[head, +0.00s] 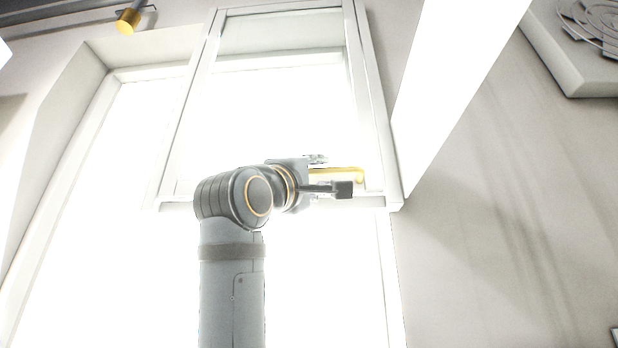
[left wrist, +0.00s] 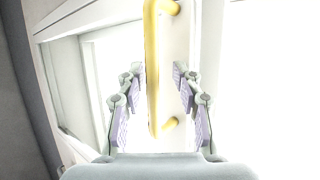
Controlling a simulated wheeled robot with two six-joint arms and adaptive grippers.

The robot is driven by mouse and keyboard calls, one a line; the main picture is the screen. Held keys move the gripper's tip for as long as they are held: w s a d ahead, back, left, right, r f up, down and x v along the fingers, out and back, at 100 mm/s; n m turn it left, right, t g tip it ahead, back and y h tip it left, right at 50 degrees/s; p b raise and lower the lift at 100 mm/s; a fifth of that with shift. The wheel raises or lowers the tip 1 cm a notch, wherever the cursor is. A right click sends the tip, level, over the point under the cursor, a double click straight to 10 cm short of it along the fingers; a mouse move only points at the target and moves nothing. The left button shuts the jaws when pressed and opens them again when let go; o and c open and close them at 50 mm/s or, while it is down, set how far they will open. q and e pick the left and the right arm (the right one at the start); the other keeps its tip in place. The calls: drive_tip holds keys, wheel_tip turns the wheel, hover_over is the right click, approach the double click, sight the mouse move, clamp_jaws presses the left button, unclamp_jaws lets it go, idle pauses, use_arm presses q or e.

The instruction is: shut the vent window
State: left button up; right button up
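The vent window (head: 371,90) is a pale framed sash high in the head view, its lower edge standing out from the bright opening behind it. Its yellow bar handle (head: 350,173) is by the lower rail, near the right corner. My left gripper (head: 331,175) is at the handle, reaching in from the left. In the left wrist view the handle (left wrist: 152,70) runs lengthwise between the two spread fingers of the left gripper (left wrist: 157,78), with gaps visible on both sides. Part of the handle is hidden by the gripper in the head view. My right gripper is not in view.
A bright white panel (head: 450,70) stands close to the sash's right side. A grey box with coiled rings (head: 590,50) is at the top right. A yellow-ended fixture (head: 128,21) is at the top left.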

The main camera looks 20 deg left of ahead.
use_arm(q)
drive_tip(key=v, duration=1.1)
drive_tip(key=shift+s, duration=0.15)
